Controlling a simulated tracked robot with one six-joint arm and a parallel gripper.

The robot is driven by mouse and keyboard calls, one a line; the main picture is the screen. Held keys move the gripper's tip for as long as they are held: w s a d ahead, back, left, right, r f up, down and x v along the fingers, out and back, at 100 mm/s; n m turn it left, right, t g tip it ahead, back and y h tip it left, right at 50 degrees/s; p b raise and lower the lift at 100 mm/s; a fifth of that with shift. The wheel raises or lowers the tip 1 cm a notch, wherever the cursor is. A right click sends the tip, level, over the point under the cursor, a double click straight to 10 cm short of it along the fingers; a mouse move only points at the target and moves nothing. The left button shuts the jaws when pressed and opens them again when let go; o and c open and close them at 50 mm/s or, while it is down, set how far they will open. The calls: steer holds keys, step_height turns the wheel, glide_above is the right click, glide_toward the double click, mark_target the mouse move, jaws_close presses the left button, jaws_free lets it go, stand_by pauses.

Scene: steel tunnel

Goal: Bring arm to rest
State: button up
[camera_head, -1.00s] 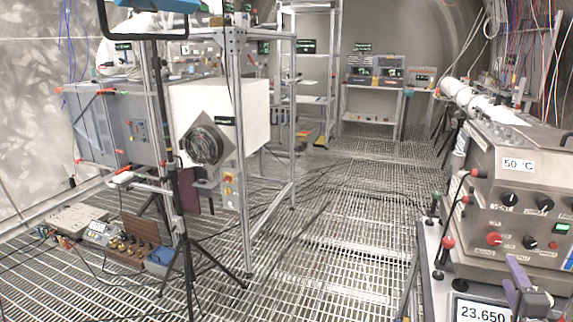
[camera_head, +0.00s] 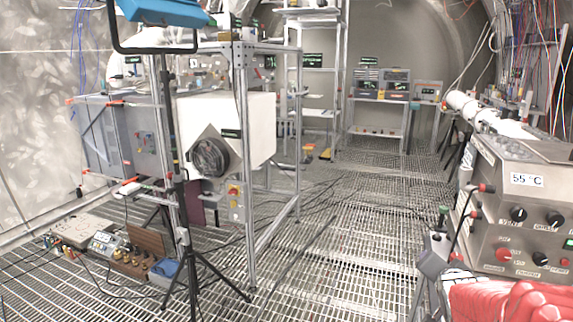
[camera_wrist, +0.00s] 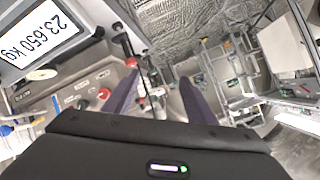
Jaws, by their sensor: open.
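My gripper (camera_wrist: 160,92) shows in the wrist view with its two purple fingers apart. Nothing is seen between the fingertips. Beyond them are the grey floor and, close to the left finger, red and black plugs. In the camera_head view a red, ribbed cover fills the lower right corner, in front of the steel control box (camera_head: 530,205). I cannot make out the fingers clearly in that view.
The steel control box carries a 55 °C label, knobs and a red button. The weight display (camera_wrist: 42,38) reads 23.650 kg. A black tripod (camera_head: 188,245) and white box (camera_head: 255,125) on a frame stand left. The grating floor (camera_head: 350,240) between is mostly clear.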

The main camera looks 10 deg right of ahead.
steer(key=s+a+n+g+y, duration=0.2)
steer(key=s+a+n, duration=0.4)
steer(key=a, duration=0.9)
steer(key=s+a+n+g+y, duration=0.3)
steer(key=s+a+n, duration=0.3)
steer(key=s+a, duration=0.6)
steer(key=a+y, duration=0.1)
steer(key=a, duration=0.2)
steer(key=shift+a+n, duration=0.2)
steer(key=shift+n, duration=0.1)
steer(key=shift+f, duration=0.1)
